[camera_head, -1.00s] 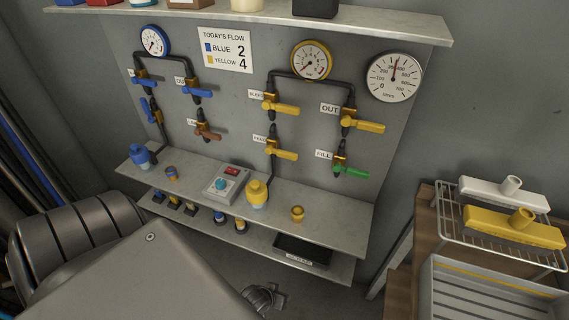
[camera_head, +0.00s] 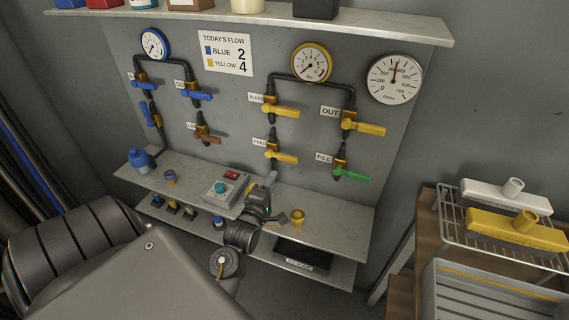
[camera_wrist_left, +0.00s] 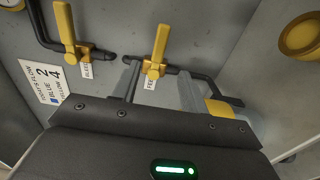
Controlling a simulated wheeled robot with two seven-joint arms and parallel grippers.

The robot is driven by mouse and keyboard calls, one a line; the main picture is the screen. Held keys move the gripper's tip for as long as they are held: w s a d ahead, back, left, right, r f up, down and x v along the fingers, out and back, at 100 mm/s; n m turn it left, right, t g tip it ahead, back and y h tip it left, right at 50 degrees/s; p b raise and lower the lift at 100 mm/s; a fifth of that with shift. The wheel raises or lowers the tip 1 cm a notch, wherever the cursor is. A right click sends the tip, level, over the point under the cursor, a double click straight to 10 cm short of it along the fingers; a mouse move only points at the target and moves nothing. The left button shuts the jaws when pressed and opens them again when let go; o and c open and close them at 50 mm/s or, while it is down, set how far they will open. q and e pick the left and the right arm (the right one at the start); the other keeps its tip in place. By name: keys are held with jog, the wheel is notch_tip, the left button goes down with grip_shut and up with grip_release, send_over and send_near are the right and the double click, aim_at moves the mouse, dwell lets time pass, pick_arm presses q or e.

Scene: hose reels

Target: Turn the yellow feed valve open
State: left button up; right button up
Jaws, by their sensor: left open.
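The yellow feed valve (camera_head: 282,157) is on the grey panel below the bleed valve, beside a FEED label. Its lever points right in the head view. In the left wrist view the feed valve (camera_wrist_left: 158,52) stands ahead of the fingers with its lever pointing up. My left gripper (camera_head: 277,197) is below the feed valve, over the panel's shelf, apart from the lever. In the left wrist view the left gripper's (camera_wrist_left: 160,80) two fingers are spread and empty, with the valve body between them in the picture. My right gripper is not in view.
The yellow bleed valve (camera_head: 280,111) is just above, the yellow OUT valve (camera_head: 363,127) and green fill valve (camera_head: 351,177) to the right. A brass fitting (camera_head: 297,217) and a control box (camera_head: 226,187) are on the shelf (camera_head: 345,224). A yellow part (camera_wrist_left: 220,108) is near the right finger.

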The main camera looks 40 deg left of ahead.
aim_at(286, 160)
pick_arm(q)
jog(key=p+x, duration=0.2)
jog(key=x, duration=0.8)
jog(key=shift+w+a, duration=0.2)
jog(key=shift+w, duration=0.15)
grip_shut()
